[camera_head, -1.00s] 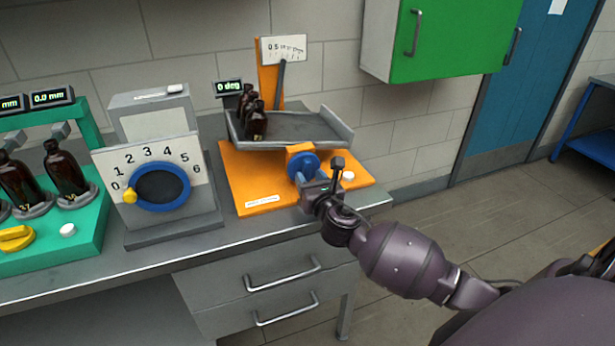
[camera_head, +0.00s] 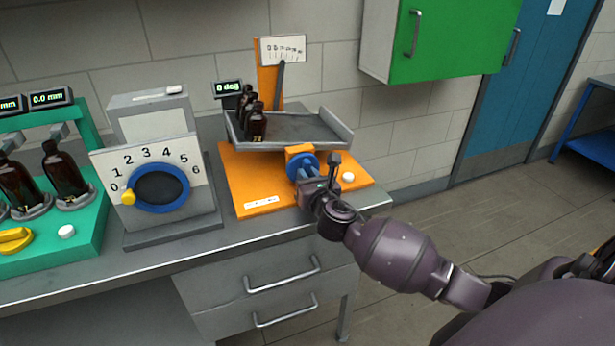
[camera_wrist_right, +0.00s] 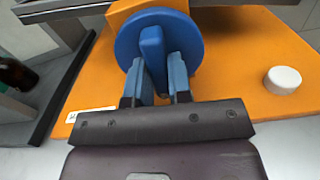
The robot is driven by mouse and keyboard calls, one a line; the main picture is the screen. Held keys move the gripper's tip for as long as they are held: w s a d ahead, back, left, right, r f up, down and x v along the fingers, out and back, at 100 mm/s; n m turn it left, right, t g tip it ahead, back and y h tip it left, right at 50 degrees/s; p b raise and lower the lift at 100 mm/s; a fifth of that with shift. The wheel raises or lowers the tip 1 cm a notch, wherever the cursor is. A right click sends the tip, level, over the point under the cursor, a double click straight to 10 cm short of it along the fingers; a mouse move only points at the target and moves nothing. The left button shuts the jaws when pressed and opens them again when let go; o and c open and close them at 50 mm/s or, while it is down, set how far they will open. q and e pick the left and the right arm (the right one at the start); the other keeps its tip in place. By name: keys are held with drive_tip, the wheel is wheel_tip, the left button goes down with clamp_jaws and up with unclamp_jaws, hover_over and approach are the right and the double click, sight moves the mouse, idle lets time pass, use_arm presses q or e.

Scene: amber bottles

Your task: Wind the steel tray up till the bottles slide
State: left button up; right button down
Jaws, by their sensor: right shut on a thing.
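The steel tray (camera_head: 300,128) sits on the orange tilt stand (camera_head: 245,183) and looks about level. Several amber bottles (camera_head: 257,124) stand upright in a row at its left end. The small display (camera_head: 228,87) above reads 0 deg. A blue knob (camera_head: 298,163) with a raised grip bar is on the orange block below the tray; it also shows in the right wrist view (camera_wrist_right: 128,38). My right gripper (camera_head: 312,184) is at the knob. In the right wrist view its fingers (camera_wrist_right: 160,80) are shut on the knob's bar, one on each side. My left gripper is not in view.
A grey dial box (camera_head: 160,187) numbered 0 to 6 stands left of the stand. A green rig (camera_head: 85,235) with bottles is farther left. A white button (camera_head: 348,177) is right of the knob. A green cabinet (camera_head: 455,38) hangs at upper right.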

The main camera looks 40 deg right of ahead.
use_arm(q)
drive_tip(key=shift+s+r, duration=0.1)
use_arm(e)
drive_tip(key=m+p, duration=0.1)
drive_tip(key=m, duration=0.5)
drive_tip(key=shift+a, duration=0.1)
drive_tip(key=shift+m, duration=0.7)
use_arm(q)
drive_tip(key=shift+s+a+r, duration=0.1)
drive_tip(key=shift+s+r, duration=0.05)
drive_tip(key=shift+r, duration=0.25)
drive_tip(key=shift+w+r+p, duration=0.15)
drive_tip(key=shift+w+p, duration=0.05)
drive_tip(key=shift+p, duration=0.1)
use_arm(e)
drive_tip(key=shift+m, duration=0.3)
drive_tip(key=c, duration=1)
unclamp_jaws()
drive_tip(key=shift+c, duration=0.2)
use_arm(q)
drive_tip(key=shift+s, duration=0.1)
